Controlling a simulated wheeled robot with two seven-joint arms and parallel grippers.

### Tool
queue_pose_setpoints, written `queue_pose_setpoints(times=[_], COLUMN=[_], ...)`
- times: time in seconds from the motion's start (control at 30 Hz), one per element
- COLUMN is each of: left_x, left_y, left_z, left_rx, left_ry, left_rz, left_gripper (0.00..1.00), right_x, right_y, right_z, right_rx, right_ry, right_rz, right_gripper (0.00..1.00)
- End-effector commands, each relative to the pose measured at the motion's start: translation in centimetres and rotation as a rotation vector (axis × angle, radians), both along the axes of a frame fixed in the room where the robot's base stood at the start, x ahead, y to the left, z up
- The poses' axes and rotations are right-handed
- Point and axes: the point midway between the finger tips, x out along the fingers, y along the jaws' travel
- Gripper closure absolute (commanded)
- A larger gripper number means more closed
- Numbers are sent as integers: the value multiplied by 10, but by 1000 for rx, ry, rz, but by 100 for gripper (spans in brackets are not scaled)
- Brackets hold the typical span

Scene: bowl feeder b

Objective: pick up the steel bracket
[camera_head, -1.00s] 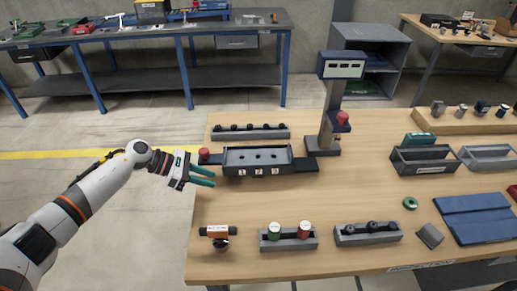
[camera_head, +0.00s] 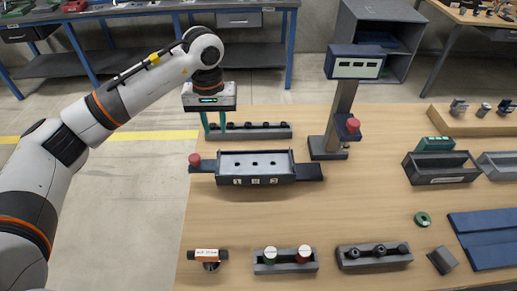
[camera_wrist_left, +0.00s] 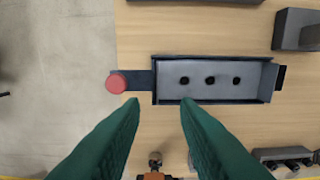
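I cannot single out the steel bracket with certainty. A small grey metal piece (camera_head: 458,107) stands on the wooden rail at the far right in the head view, and a dark grey angular block (camera_head: 443,260) lies at the front right; either could be it. My left gripper (camera_head: 214,124) points down at the back left of the table, well away from both. Its two green fingers are apart and empty. In the left wrist view the open fingers (camera_wrist_left: 162,112) frame the table near the fixture tray (camera_wrist_left: 215,100). My right gripper is not in view.
The fixture tray with a red button (camera_head: 194,159) lies close to my left gripper. A display post (camera_head: 340,115) stands right of it. Front racks (camera_head: 375,262), a dark bin (camera_head: 440,178) and a blue mat (camera_head: 488,225) lie about. The table's middle is clear.

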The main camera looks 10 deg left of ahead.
Motion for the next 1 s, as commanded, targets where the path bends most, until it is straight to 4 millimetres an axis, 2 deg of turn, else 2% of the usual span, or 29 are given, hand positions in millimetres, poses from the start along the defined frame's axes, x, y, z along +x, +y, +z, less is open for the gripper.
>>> queue_pose_setpoints(times=[0.1,0.2,0.27,0.4,0.57,0.67,0.8,1.0], left_x=[0,-1,-1,-1,-1,-2,-3,-2], left_y=[0,0,0,0,1,1,4,4], left_z=[-5,-20,-31,-53,-67,-74,-93,-117], left_rx=[1,0,-1,-3,-3,-3,-3,-4], left_ry=[2,6,7,5,3,4,8,2], left_rz=[0,0,1,2,2,3,3,2], left_gripper=[72,72,72,72,72,72,72,72], right_x=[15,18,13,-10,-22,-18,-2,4], right_y=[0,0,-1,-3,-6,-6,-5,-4], right_z=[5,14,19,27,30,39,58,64], right_rx=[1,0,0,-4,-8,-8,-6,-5], right_ry=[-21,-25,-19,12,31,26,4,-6], right_rz=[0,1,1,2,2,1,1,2], right_gripper=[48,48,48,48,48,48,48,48])
